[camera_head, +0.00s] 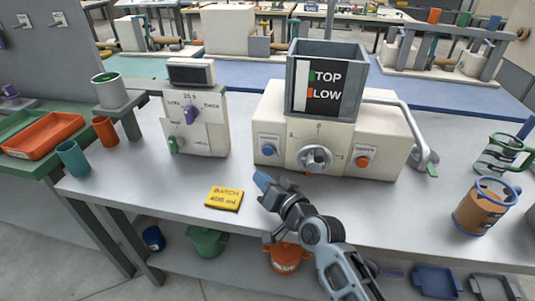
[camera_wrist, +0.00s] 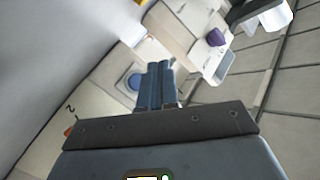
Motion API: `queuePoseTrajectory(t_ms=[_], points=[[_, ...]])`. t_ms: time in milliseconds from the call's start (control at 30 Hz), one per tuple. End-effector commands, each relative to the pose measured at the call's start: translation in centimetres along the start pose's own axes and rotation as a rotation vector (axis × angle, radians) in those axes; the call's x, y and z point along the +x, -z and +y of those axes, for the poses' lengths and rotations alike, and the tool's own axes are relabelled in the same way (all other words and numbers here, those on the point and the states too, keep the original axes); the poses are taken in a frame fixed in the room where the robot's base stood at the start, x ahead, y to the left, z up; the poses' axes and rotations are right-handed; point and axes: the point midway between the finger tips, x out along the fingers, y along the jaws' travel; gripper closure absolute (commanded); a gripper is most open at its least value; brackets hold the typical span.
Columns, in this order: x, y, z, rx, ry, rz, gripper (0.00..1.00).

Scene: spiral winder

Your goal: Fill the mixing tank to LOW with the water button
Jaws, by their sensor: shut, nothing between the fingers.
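The mixing tank (camera_head: 296,82) is a grey open-topped box on a cream machine (camera_head: 385,130). I cannot make out any liquid level. A blue button (camera_head: 267,150) sits at the machine's front left; I take it for the water button, its label being too small to read. My gripper (camera_head: 261,179) is shut and empty, in front of and below this button, apart from it. In the wrist view the closed fingers (camera_wrist: 158,88) point toward the blue button (camera_wrist: 135,80), just left of them.
A dial (camera_head: 315,158) and an orange button (camera_head: 363,162) are right of the blue button. A lever spout (camera_head: 420,150) stands at the machine's right side. A yellow BATCH card (camera_head: 224,198) lies at the table front. A control box (camera_head: 215,135) stands left; jugs (camera_head: 482,207) stand right.

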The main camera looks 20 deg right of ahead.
Motion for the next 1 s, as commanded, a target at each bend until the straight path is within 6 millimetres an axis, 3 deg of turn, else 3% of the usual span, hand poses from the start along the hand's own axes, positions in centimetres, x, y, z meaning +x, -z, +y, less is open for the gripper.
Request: queuePoseTrajectory(t_ms=[500, 1000], points=[[4.3, 2.8, 3.1, -0.001, 0.001, 0.001, 1.00], [4.7, 3.3, 3.4, 0.000, 0.001, -0.001, 1.00]])
